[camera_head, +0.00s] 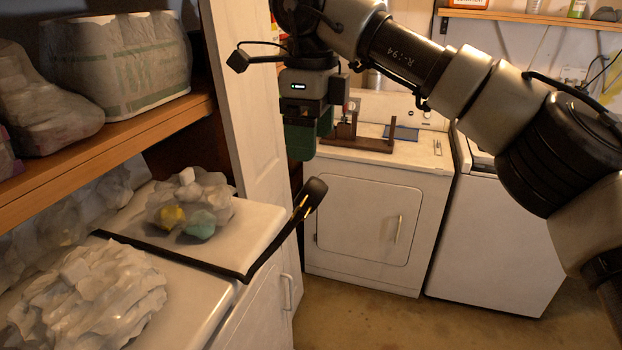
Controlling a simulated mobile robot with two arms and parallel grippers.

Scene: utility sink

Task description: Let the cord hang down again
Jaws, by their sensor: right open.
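A black cord (178,259) lies across the white top of the cabinet at the left and runs to its front right edge. From there it slants up and to the right, to a thick black end (316,191) with yellow marks. My right gripper (302,150), with dark green fingers, points down just above and left of that end. It is open. A small gap shows between the fingers and the cord's end in the picture, but the depth between them is hard to judge. My left gripper is not in view.
Crumpled plastic bags (95,290) lie on the white top (255,215). A wooden shelf (120,145) with wrapped bundles juts out above. A white dryer (370,220) with a brown wooden object (350,143) on it stands behind. Open floor (390,325) lies in front.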

